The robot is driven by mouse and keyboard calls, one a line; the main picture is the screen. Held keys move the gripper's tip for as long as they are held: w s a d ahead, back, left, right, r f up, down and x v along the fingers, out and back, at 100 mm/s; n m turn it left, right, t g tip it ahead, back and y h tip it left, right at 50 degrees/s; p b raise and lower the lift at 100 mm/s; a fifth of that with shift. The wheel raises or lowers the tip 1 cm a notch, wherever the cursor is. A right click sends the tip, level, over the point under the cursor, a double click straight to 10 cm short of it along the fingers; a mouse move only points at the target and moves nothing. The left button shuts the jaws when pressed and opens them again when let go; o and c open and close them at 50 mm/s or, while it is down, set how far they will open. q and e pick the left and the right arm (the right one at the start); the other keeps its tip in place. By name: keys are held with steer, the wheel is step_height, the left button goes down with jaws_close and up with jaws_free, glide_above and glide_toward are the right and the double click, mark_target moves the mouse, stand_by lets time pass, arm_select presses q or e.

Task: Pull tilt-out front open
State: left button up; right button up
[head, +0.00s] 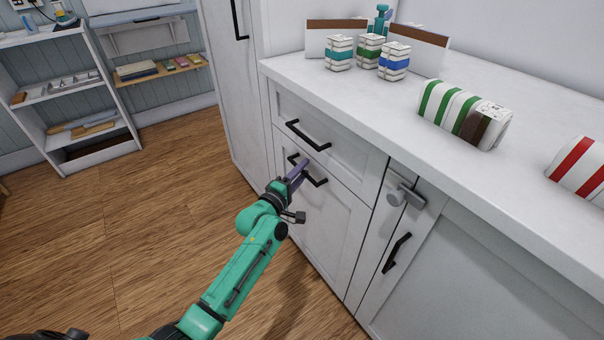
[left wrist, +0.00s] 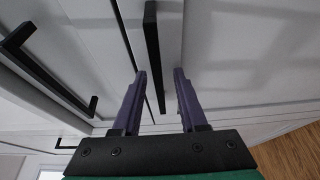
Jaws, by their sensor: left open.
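The tilt-out front looks to be the tall white panel (head: 328,236) below a drawer in the white cabinet. It sits flush and closed. Its black bar handle (head: 318,182) is near its top edge. My left gripper (head: 299,171) is at this handle, with its purple fingers open. In the left wrist view, the handle (left wrist: 152,45) runs between the spread fingertips of my left gripper (left wrist: 161,76), nearer the left finger. I cannot tell whether a finger touches it. The fingers hide part of the handle in the head view. My right gripper is not in view.
A drawer handle (head: 308,135) is just above; it also shows in the left wrist view (left wrist: 45,72). A cabinet door handle (head: 396,253) and a grey latch (head: 405,194) are to the right. The wooden floor (head: 140,205) at left is clear.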

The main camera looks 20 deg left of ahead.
arm_select(q)
jaws_close()
stand_by(1.5)
